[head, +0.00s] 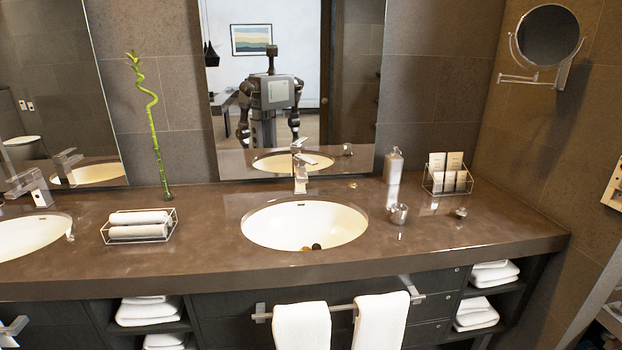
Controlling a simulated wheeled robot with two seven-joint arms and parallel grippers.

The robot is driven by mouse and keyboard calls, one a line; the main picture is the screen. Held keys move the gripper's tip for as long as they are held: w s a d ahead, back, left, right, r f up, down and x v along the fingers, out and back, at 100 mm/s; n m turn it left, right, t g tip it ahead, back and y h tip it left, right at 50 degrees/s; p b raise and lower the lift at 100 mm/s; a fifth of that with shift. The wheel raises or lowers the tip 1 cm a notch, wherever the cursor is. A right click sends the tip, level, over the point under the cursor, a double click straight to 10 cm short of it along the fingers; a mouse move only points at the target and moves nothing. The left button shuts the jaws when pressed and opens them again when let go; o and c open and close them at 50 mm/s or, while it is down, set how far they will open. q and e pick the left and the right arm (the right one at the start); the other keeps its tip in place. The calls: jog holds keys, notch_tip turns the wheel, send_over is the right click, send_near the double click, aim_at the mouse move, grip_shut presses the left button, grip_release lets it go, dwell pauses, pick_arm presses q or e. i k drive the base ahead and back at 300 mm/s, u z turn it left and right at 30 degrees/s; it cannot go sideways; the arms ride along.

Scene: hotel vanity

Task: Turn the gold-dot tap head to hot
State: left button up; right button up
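A chrome tap (301,172) stands behind the white oval basin (285,226) in the middle of the counter. Its lever head (316,160) points to the right. A second chrome tap (36,188) stands by the left basin (25,236), which the picture's edge cuts off. A gold dot is too small to make out on either tap head, so I cannot tell which tap carries it. Neither of my grippers is in this view.
A towel tray (140,236) and bamboo stalk (152,130) stand left of the middle basin. A dispenser (393,166), metal cup (398,214) and wire rack (447,182) stand right. Towels (302,325) hang on the front rail. The counter's front strip is clear.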

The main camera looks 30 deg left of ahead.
aim_at(297, 162)
jog(key=k, duration=1.3)
jog(key=u, duration=0.7)
jog(key=i, duration=1.15)
jog(key=z, duration=0.35)
